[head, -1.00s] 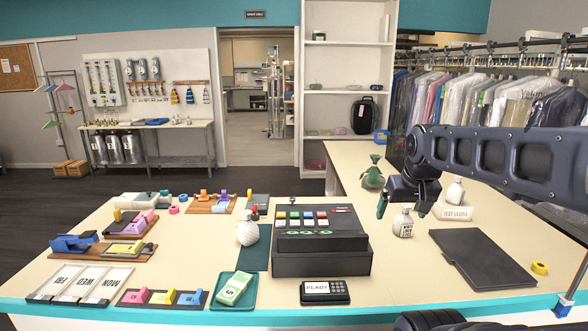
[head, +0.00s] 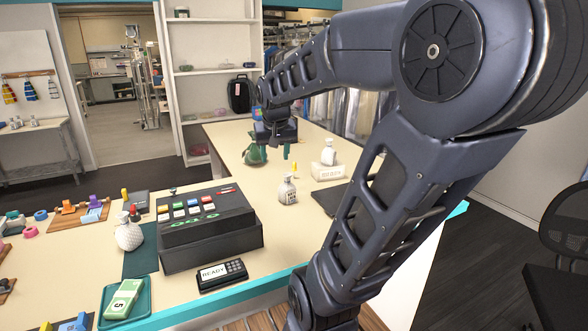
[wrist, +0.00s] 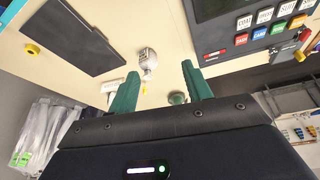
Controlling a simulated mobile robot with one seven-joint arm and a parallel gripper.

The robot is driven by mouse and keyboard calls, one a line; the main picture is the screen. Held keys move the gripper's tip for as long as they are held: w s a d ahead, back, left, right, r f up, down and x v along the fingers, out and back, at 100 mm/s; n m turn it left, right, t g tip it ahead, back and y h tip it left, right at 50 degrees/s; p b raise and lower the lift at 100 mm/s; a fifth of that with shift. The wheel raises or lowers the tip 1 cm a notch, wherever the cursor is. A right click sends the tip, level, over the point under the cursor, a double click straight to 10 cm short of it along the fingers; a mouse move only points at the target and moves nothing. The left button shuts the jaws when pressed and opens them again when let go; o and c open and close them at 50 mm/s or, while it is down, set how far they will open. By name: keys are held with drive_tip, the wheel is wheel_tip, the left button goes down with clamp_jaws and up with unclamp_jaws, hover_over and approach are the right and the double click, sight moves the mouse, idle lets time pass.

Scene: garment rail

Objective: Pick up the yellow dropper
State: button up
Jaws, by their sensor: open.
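A small yellow item (head: 294,168), perhaps the yellow dropper, stands on the counter behind a white bottle (head: 288,190). In the wrist view, a small yellow spot (wrist: 144,91) shows between my fingers, close to the white bottle (wrist: 147,60). It is too small to make out its shape. My gripper (head: 274,152) has green fingers and hangs above the counter, left of the yellow item and apart from it. In the wrist view, my gripper (wrist: 160,85) is open with nothing between its fingertips. Another yellow upright piece (head: 125,194) stands far left by a dark tray.
A black cash register (head: 210,232) and a card reader (head: 222,275) stand left of the bottle. A white block (head: 326,172) with another bottle stands to the right. A dark board (wrist: 72,38) and yellow ring (wrist: 32,50) lie nearby.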

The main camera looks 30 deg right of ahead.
drive_tip(key=w+d+m+h, duration=0.15)
drive_tip(key=w+d, duration=0.35)
drive_tip(key=w, duration=0.7)
drive_tip(key=m+g, duration=0.1)
drive_tip(key=m, duration=0.6)
hover_over(294, 162)
drive_tip(key=s+a, duration=0.2)
drive_tip(key=shift+h, duration=0.45)
drive_tip(key=f, duration=1.8)
drive_tip(key=shift+w+d+f, duration=0.1)
drive_tip(key=shift+w+f, duration=0.15)
drive_tip(key=shift+f, duration=0.1)
drive_tip(key=x, duration=0.5)
drive_tip(key=shift+s, duration=0.15)
drive_tip(key=shift+s+a+x, duration=0.15)
drive_tip(key=shift+x, duration=1.2)
drive_tip(key=shift+s+a+x, duration=0.1)
drive_tip(key=shift+a+x, duration=0.05)
drive_tip(key=shift+x, duration=1.2)
drive_tip(key=shift+f, duration=0.15)
drive_tip(key=c, duration=1)
